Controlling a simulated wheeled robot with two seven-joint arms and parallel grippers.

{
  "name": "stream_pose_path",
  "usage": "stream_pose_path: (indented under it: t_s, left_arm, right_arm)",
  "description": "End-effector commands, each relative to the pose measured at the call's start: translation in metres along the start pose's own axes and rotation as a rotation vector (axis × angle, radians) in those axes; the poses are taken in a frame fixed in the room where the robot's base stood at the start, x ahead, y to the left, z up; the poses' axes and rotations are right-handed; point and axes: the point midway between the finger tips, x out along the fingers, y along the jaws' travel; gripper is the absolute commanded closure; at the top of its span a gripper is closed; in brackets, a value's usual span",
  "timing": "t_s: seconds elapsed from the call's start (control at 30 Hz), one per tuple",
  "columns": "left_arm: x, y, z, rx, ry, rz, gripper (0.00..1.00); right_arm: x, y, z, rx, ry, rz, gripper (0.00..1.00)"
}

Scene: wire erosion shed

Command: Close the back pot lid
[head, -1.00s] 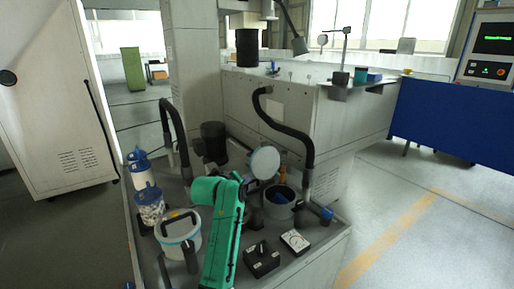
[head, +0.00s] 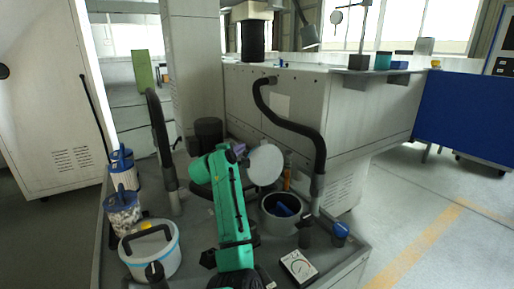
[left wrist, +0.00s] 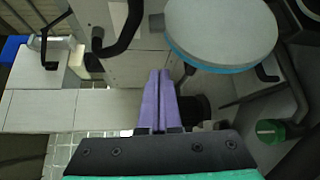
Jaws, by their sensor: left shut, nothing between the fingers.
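The back pot (head: 268,224) is a grey round pot on the bench with a blue thing inside. Its lid (head: 266,166) is a pale round disc that stands raised and tilted above and behind the open pot. In the left wrist view the lid (left wrist: 222,28) is large, with a blue rim. My left gripper (head: 239,151) has purple fingers just left of the lid's upper edge in the head view. The fingers (left wrist: 160,75) are shut and empty, and seem apart from the lid, though contact is hard to tell. My right gripper is not in view.
A white bucket with a blue rim (head: 165,262) stands front left, beside blue-lidded jars (head: 123,212). A black hose (head: 300,134) curves down right of the lid. A dial meter (head: 298,267) and a blue-topped cup (head: 340,231) are near the front edge.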

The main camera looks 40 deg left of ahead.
Motion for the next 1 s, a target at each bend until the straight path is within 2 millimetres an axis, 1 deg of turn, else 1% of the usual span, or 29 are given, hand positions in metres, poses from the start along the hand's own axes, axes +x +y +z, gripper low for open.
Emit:
stream_pose_path:
  t_s: [0.03,0.2,0.3,0.57,0.8,0.9,1.0]
  left_arm:
    - [0.007,0.003,0.0,0.001,0.0,0.001,1.0]
    - [0.041,0.003,0.0,0.001,0.001,-0.002,1.0]
    - [0.058,0.003,0.0,0.001,0.001,-0.001,1.0]
    - [0.089,0.002,0.0,0.001,0.001,0.0,1.0]
    - [0.071,0.003,0.025,0.003,-0.001,0.002,1.0]
    - [0.066,0.002,0.03,0.002,-0.001,0.0,1.0]
    - [0.064,0.002,0.032,0.002,0.001,0.0,1.0]
  right_arm:
    - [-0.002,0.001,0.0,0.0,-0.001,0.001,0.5]
    - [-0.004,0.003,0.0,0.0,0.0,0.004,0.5]
    - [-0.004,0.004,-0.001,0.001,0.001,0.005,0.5]
    - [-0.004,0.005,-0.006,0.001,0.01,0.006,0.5]
    - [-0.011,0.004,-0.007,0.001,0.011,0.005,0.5]
    - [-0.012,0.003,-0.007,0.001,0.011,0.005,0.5]
    - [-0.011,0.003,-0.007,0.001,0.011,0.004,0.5]
